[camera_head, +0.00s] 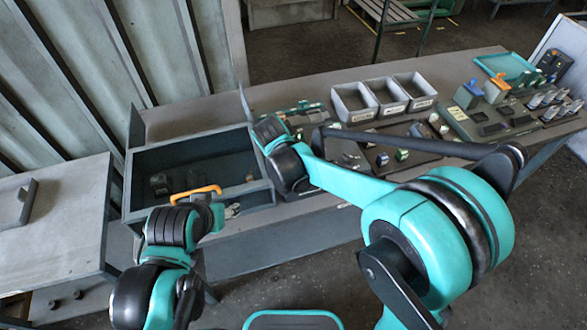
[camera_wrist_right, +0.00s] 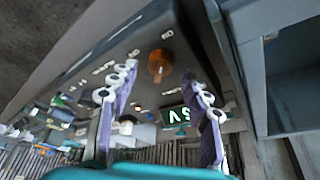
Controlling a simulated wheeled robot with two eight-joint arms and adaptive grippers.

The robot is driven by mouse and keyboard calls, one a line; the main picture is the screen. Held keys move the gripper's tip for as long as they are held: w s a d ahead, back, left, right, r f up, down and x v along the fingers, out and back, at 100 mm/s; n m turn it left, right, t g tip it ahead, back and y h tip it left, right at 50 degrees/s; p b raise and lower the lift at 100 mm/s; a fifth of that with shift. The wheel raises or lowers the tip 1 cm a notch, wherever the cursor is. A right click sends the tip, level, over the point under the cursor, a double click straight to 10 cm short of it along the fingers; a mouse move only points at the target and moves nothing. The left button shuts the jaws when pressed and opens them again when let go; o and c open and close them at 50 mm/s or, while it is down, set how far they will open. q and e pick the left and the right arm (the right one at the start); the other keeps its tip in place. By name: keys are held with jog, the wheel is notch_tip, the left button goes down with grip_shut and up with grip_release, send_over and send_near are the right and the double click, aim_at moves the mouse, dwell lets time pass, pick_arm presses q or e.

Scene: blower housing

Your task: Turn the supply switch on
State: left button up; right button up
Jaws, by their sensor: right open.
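In the right wrist view an orange knob (camera_wrist_right: 158,66) sits on a dark panel (camera_wrist_right: 150,35), with small white lettering around it. A green lit display (camera_wrist_right: 176,116) is on the same panel. My right gripper (camera_wrist_right: 158,88) is open, its two purple fingers apart on either side of the knob's line; I see no contact with the knob. In the head view my right arm hides this gripper and the knob. My left wrist is at the lower left of the head view, by the open grey box (camera_head: 140,180); its fingers cannot be made out clearly.
An orange handle (camera_head: 196,193) shows at the box's front side. Three grey bins (camera_head: 355,103) stand on the bench behind a dark board (camera_head: 415,146) with small parts. A teal tray (camera_head: 505,66) and more small parts lie at the right end. A grey side table (camera_head: 60,220) is at left.

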jog(key=v, duration=1)
jog(key=shift+s, duration=0.2)
jog(key=s+d+f+n+t+y+b, duration=0.1)
jog(key=s+d+f+n+b, duration=0.1)
jog(key=s+d, duration=0.5)
jog(key=s+d+f+n+t+y+b, duration=0.1)
jog(key=s+d+f+n+t+b, duration=0.1)
jog(key=s+d, duration=0.5)
jog(key=d+f+n, duration=0.1)
jog(key=d+f, duration=0.1)
jog(key=d, duration=0.4)
jog(key=shift+s+n, duration=0.25)
jog(key=shift+n, duration=0.05)
